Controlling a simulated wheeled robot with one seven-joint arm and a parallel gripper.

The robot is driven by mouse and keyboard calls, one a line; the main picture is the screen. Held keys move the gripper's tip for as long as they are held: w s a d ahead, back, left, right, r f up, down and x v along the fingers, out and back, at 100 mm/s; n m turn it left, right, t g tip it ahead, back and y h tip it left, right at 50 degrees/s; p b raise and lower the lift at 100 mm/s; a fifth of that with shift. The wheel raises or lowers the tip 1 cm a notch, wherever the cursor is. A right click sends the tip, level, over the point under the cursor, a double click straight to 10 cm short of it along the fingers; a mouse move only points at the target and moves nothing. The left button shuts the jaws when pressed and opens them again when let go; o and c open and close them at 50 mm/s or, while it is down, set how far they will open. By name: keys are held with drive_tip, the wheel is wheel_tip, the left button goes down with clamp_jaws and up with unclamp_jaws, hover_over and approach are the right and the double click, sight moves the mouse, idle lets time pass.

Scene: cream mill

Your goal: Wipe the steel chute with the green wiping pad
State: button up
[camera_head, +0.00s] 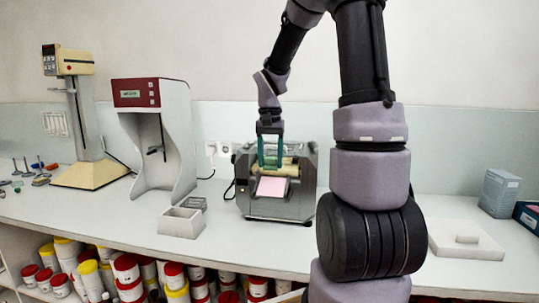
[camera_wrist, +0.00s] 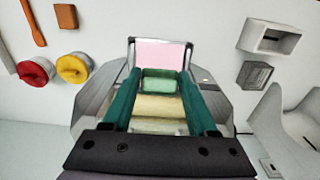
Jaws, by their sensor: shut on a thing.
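My gripper (camera_head: 269,155) is over the bench-top mill, with its teal fingers pointing down. In the wrist view my gripper (camera_wrist: 159,74) is shut on the green wiping pad (camera_wrist: 158,84), which sits between the fingertips. The steel chute (camera_head: 291,188) slopes at the front of the mill, and a pink layer (camera_head: 271,187) covers much of its face. In the wrist view the chute (camera_wrist: 191,48) lies just beyond the pad, its pink face bordered by dark edges. I cannot tell whether the pad touches the chute. The pad is hard to make out in the head view.
The mill (camera_head: 307,180) has cream rollers (camera_wrist: 158,108) below my fingers. A small open grey box (camera_head: 181,222) stands left of it, before a red-topped machine (camera_head: 136,92). A white tray (camera_head: 466,240) is at right. Lidded tubs (camera_head: 126,268) fill the shelf below.

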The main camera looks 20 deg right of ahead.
hover_over(270, 195)
drive_tip(key=w+d, duration=0.2)
drive_tip(key=w, duration=0.1)
drive_tip(key=f, duration=0.4)
drive_tip(key=shift+s+a+f, duration=0.15)
drive_tip(key=shift+s+f, duration=0.05)
drive_tip(key=shift+f, duration=0.2)
drive_tip(key=shift+s+a+f, duration=0.1)
drive_tip(key=shift+f, duration=0.25)
drive_tip(key=shift+s+a+f, duration=0.35)
drive_tip(key=shift+s+a, duration=0.15)
drive_tip(key=shift+s, duration=0.25)
drive_tip(key=shift+s+a+f, duration=0.35)
drive_tip(key=shift+s+a, duration=0.1)
drive_tip(key=shift+s, duration=0.3)
drive_tip(key=shift+w+f, duration=0.1)
drive_tip(key=shift+f, duration=0.15)
drive_tip(key=shift+w+d+f, duration=0.1)
drive_tip(key=shift+f, duration=0.1)
